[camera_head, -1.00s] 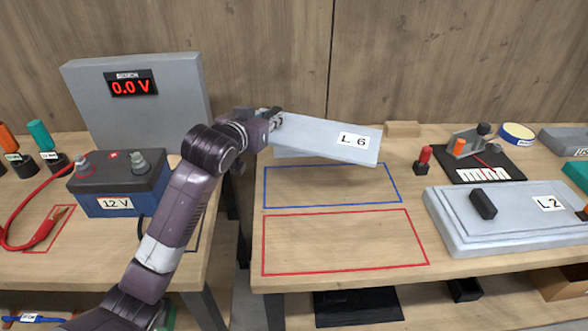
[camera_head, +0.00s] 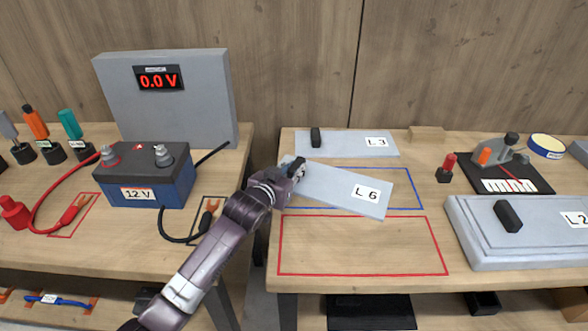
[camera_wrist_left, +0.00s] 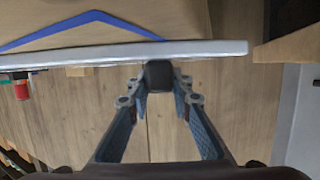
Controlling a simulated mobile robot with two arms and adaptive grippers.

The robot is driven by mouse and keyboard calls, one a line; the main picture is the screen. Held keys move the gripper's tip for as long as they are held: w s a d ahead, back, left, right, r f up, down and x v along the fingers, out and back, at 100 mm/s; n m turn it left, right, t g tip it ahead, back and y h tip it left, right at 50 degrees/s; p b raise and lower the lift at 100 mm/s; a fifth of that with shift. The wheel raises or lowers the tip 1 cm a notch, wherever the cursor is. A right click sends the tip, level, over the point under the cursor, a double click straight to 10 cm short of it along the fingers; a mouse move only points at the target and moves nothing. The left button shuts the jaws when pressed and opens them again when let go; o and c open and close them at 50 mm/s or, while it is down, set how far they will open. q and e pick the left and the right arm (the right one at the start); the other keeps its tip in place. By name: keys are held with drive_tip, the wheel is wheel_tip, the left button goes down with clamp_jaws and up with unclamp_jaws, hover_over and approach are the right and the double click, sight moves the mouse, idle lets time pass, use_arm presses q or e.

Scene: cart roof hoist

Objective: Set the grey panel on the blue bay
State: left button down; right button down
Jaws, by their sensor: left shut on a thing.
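The grey panel (camera_head: 338,184), labelled L 6, is held by my left gripper (camera_head: 292,168) at its left end. The panel lies over the blue bay (camera_head: 400,190), an outline on the table, and is turned askew to it. The panel covers part of the outline. I cannot tell whether it touches the table. In the left wrist view the panel (camera_wrist_left: 90,54) shows edge-on, with a blue line (camera_wrist_left: 95,14) beyond it. The left gripper (camera_wrist_left: 158,78) is shut on the panel's dark handle (camera_wrist_left: 159,74). My right gripper is not in view.
A red bay (camera_head: 362,245) lies empty in front. Panel L 3 (camera_head: 345,146) lies behind, and panel L 2 (camera_head: 530,240) lies at right. A red-topped post (camera_head: 446,168) stands right of the blue bay. A battery (camera_head: 146,175) stands on the left table, across a gap.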

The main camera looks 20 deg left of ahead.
use_arm(q)
drive_tip(key=c, duration=1.7)
unclamp_jaws()
drive_tip(key=shift+c, duration=0.2)
drive_tip(key=shift+s, duration=0.1)
drive_tip(key=shift+s+r, duration=0.1)
drive_tip(key=shift+s, duration=0.35)
drive_tip(key=v, duration=1.1)
